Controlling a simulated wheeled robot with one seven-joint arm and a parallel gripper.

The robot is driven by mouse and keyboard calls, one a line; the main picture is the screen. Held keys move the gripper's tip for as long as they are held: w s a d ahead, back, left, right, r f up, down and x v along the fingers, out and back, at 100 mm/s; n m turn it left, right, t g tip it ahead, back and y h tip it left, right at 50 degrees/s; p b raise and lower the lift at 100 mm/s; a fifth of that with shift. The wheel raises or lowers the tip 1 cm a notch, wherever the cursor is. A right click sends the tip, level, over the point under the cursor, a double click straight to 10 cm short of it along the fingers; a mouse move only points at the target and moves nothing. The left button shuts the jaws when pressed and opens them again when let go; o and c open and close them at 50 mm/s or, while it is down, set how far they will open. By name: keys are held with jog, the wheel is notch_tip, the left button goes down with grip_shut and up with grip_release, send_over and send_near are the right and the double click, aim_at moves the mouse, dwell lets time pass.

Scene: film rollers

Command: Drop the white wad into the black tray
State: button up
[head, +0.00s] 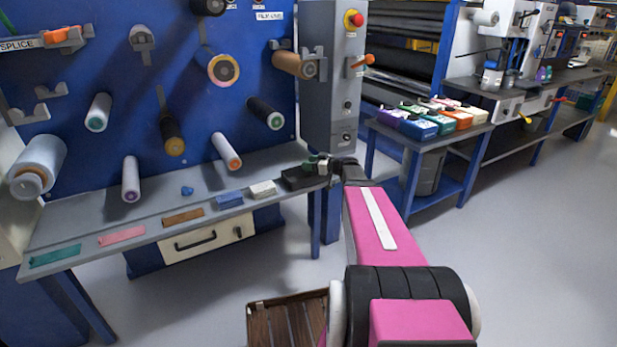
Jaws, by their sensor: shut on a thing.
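My gripper (318,166) is at the right end of the grey bench, just above and right of the black tray (297,181). It is shut on a small pale thing, which I take to be the white wad (323,160); the fingers hide most of it. The black tray is a low dark box near the bench's right front corner. My gripper overlaps its right side in this view, so I cannot tell whether they touch.
A white tray (263,189), a blue tray (230,199) and brown, pink and teal ones line the bench front. A small blue wad (187,191) lies behind them. Rollers stick out from the blue panel (200,110). A grey control column (330,90) stands close behind my gripper.

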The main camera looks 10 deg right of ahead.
jog(key=shift+f, duration=0.1)
jog(key=o, duration=1)
jog(key=shift+s+d, duration=0.1)
jog(key=v, duration=1)
jog(key=shift+s+d, duration=0.2)
jog(key=shift+s, duration=0.05)
